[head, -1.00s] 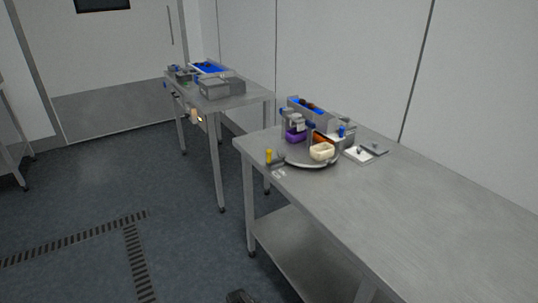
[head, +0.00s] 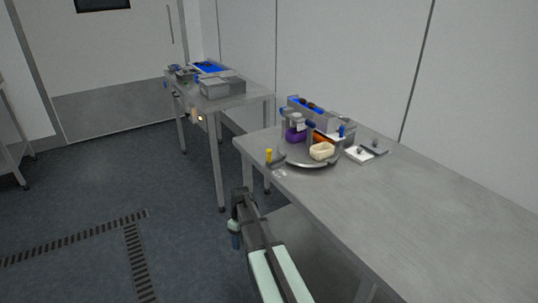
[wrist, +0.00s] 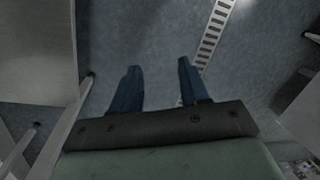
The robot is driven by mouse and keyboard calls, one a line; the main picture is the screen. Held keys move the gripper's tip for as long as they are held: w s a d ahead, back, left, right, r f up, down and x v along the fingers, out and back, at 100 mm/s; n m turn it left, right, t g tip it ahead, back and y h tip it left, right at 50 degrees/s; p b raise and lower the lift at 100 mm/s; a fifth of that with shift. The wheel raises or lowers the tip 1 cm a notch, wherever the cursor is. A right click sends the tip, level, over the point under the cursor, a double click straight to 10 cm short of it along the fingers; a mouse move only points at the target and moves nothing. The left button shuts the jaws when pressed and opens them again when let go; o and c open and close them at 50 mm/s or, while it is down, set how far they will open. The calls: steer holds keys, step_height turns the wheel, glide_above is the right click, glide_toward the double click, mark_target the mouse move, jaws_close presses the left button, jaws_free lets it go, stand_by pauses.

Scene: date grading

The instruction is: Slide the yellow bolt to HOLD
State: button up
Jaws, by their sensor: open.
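The yellow bolt (head: 269,155) is a small upright yellow knob at the near left corner of the nearer steel table (head: 390,205), beside a round grey tray (head: 311,162). White markings lie on the table just in front of it, too small to read. My gripper (wrist: 158,78) shows in the wrist view with two blue fingers apart and nothing between them, above the floor. In the head view my arm is low in front of the table's near edge, well apart from the bolt.
On the round tray are a purple container (head: 295,135) and a cream container (head: 321,151). A grey bin with blue lining (head: 300,105) stands behind. A white board (head: 360,155) lies to the right. The table's right part is clear. A second table (head: 232,101) stands behind left.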

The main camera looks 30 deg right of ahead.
steer(key=w+d+r+n+t, duration=0.1)
steer(key=w+d+r, duration=0.3)
steer(key=r, duration=0.4)
steer(key=w+d+r+n+t, duration=0.1)
steer(key=w+d+r, duration=0.3)
steer(key=r, duration=0.3)
step_height(320, 180, up, 26)
steer(key=n+t+y, duration=0.2)
steer(key=t, duration=0.1)
glide_above(271, 150)
steer(key=s+d, duration=0.3)
steer(key=x, duration=1.3)
steer(key=shift+d+f, duration=0.2)
steer(key=shift+f, duration=0.2)
jaws_close()
